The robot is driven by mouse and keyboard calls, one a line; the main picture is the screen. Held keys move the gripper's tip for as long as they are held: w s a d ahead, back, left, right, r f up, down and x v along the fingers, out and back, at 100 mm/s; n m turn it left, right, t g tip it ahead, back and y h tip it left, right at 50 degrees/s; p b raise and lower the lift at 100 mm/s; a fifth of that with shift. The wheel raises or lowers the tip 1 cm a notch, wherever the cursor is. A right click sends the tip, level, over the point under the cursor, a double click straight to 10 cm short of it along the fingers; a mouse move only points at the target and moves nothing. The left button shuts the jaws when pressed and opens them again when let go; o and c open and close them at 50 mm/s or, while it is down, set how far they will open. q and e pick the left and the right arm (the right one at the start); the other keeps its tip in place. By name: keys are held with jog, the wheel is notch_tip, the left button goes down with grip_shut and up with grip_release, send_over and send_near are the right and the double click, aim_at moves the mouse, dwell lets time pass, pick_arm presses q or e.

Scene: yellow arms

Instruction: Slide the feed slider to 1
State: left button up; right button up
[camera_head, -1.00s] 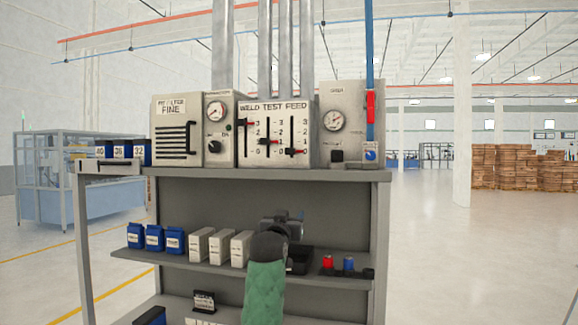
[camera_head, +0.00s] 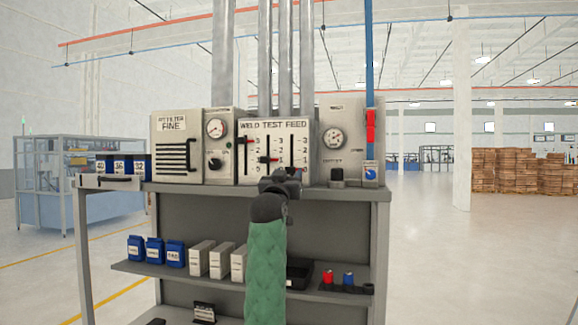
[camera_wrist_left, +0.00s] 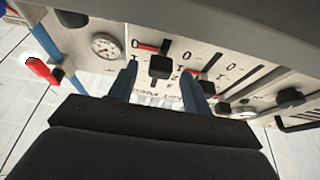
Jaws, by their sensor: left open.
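The panel (camera_head: 304,128) labelled WELD TEST FEED stands on the shelf unit's top with three vertical slots. The feed slider is the right one; its slot (camera_head: 292,146) shows, but my gripper hides its knob in the head view. My left gripper (camera_head: 289,174) is in front of the feed slot's lower end. In the left wrist view, upside down, its open fingers (camera_wrist_left: 159,72) lie on either side of the feed slider's black knob (camera_wrist_left: 160,66). I cannot tell whether they touch it.
A gauge box (camera_head: 346,112) stands right of the panel, another gauge box (camera_head: 217,148) left of it, then a filter box (camera_head: 178,120). The shelf top's front edge (camera_head: 345,194) runs just below the gripper. Jars and cartons stand on the shelf below.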

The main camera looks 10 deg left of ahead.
aim_at(293, 155)
pick_arm(q)
jog(key=shift+p+x, duration=0.35)
jog(key=shift+x, duration=0.6)
jog(key=shift+c, duration=0.4)
grip_shut()
jog(key=shift+r+b, duration=0.35)
jog(key=shift+r, duration=1.15)
jog(key=shift+o, duration=0.4)
grip_release()
